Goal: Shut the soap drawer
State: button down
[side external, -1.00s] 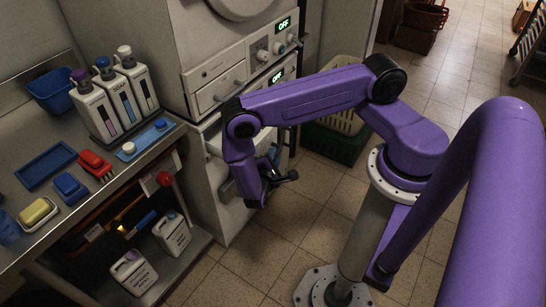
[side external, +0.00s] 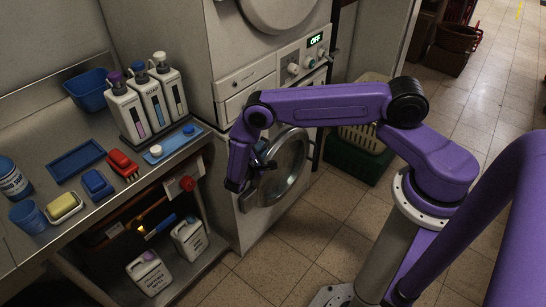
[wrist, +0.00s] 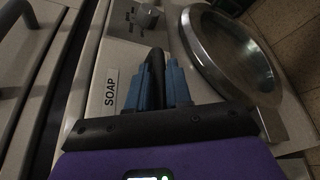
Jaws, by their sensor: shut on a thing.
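The soap drawer's pale front (wrist: 98,112), with a "SOAP" label, is in the wrist view, just left of my gripper. My gripper (wrist: 163,72) has its two blue fingers shut on the dark drawer handle (wrist: 156,62). In the side view my gripper (side external: 262,166) is low at the front of the lower machine, left of its round door. My forearm hides the drawer there. I cannot tell how far out it stands.
The round door (wrist: 228,50) is close on the right, with a control knob (wrist: 147,17) above. The upper machine's drawer (side external: 246,82) is above my arm. A counter (side external: 110,215) with bottles is to the left; a green crate (side external: 352,165) is behind my arm.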

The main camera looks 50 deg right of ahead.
jog(key=shift+w, duration=1.25)
jog(key=c, duration=1.4)
grip_release()
jog(key=v, duration=1.7)
jog(key=shift+a, duration=0.25)
jog(key=shift+f, duration=0.15)
